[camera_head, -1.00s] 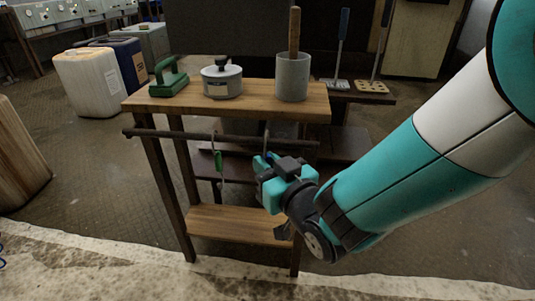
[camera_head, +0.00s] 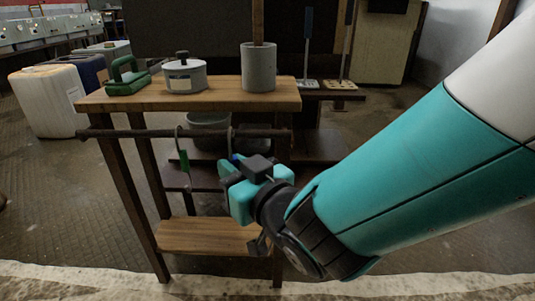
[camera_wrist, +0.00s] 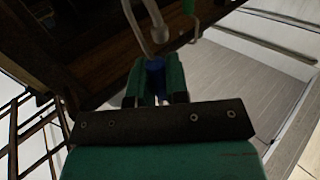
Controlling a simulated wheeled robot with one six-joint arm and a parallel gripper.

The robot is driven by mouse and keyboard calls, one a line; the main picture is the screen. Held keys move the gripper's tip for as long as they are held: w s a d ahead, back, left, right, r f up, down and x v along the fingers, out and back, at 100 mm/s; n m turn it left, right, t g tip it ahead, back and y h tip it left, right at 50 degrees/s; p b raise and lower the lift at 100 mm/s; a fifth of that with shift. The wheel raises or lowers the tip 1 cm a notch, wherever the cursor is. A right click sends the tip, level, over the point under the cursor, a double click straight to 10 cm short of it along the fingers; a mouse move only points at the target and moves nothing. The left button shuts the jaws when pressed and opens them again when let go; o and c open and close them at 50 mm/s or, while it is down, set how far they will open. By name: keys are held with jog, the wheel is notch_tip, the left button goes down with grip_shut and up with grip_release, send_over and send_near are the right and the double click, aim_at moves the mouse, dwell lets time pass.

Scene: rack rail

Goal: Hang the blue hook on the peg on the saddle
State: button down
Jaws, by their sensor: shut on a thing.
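The blue hook (camera_wrist: 155,68) is between the fingers of my gripper (camera_wrist: 154,84) in the wrist view; its grey metal part rises beyond them. In the head view only a bit of blue (camera_head: 236,157) shows at my gripper (camera_head: 232,170), just below the dark rail (camera_head: 140,133). The grey wire of a hook (camera_head: 229,136) reaches up to the rail there; I cannot tell whether it rests on it. A green-handled hook (camera_head: 183,160) hangs from the rail to the left. I cannot make out the peg or saddle for certain.
A grey bowl (camera_head: 208,121) sits behind the rail. A lower wooden shelf (camera_head: 205,236) is bare. Canisters stand on the floor at left.

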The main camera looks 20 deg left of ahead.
jog(key=shift+s+d+f+b, duration=0.15)
jog(key=shift+s+b, duration=0.65)
jog(key=shift+b, duration=0.45)
jog(key=shift+s+b, duration=0.25)
jog(key=shift+b, duration=0.1)
jog(key=shift+d, duration=0.1)
